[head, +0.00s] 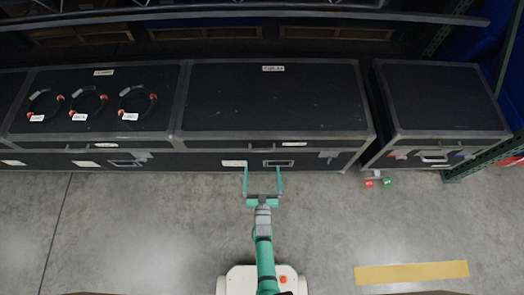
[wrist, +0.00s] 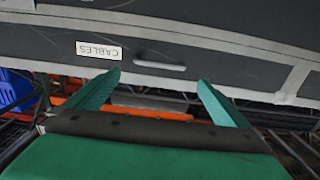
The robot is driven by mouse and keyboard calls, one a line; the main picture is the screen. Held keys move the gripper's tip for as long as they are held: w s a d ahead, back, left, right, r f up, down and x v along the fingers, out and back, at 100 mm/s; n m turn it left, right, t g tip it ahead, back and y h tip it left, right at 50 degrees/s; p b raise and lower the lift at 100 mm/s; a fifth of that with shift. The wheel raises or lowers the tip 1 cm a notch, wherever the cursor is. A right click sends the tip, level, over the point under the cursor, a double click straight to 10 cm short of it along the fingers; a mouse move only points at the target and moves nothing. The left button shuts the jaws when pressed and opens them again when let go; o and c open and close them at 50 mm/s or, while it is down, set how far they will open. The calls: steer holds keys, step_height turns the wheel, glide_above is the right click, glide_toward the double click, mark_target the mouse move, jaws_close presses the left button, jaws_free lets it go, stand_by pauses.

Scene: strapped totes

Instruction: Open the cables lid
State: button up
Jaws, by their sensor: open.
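The cables lid (head: 270,100) is the dark, metal-edged top of the middle case in the head view, and it lies shut. In the wrist view its front band carries an upside-down CABLES label (wrist: 99,50) and a pale bar handle (wrist: 160,62). My gripper (head: 263,175) is in front of the case's front face, fingers pointing at it. In the wrist view my gripper (wrist: 159,78) is open and empty, its fingertips either side of the handle and apart from it. Whether the fingers reach the handle's depth is unclear.
The left case (head: 150,128) bears several tagged coiled cables. Concrete floor (head: 150,230) is clear, with a yellow strip (head: 410,272).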

mark_target(262, 151)
steer(key=w, duration=1)
steer(key=shift+w, duration=0.35)
steer(key=shift+c, duration=0.6)
steer(key=c, duration=1)
